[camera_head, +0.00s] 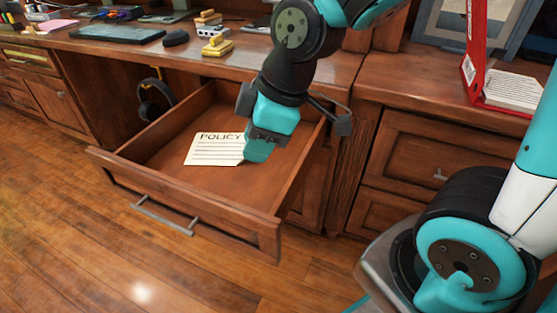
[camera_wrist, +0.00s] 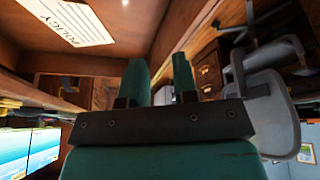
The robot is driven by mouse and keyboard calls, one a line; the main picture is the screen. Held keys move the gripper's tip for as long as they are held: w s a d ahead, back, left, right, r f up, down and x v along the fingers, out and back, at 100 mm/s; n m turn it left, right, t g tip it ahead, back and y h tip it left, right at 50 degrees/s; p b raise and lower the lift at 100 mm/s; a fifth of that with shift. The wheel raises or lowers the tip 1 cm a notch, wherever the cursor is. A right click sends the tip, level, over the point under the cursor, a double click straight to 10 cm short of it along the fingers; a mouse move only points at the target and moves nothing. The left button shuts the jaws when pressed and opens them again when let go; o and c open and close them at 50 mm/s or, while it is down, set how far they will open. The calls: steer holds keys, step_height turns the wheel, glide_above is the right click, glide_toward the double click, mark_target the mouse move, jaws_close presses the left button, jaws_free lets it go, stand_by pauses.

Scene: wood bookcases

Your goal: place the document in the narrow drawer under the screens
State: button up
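The document (camera_head: 213,149), a white sheet headed "POLICY" with printed lines, lies flat on the floor of the pulled-out wooden drawer (camera_head: 185,207). It also shows at the upper left of the wrist view (camera_wrist: 68,22), clear of the fingers. My gripper (camera_head: 259,151) is low inside the drawer, just right of the document in the head view. In the wrist view my gripper's two teal fingers (camera_wrist: 162,75) stand apart with an empty gap between them. The head view does not show clearly whether a finger touches the sheet's right edge.
The desk top (camera_head: 265,55) behind the drawer holds a keyboard (camera_head: 117,33), a mouse (camera_head: 176,38) and yellow staplers. Headphones (camera_head: 155,98) hang left of the drawer. A red file holder (camera_head: 477,50) stands at right. The wrist view shows a grey chair (camera_wrist: 265,100) and lit screens (camera_wrist: 40,150).

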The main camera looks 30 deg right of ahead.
steer(key=s+a+r+m+g, duration=0.1)
steer(key=s+m, duration=0.1)
steer(key=s, duration=0.3)
steer(key=s+a+r+m+g, duration=0.1)
steer(key=s+r+m, duration=0.1)
steer(key=s, duration=0.3)
steer(key=shift+r+m+y, duration=0.25)
steer(key=shift+m+y, duration=0.05)
steer(key=shift+m, duration=0.5)
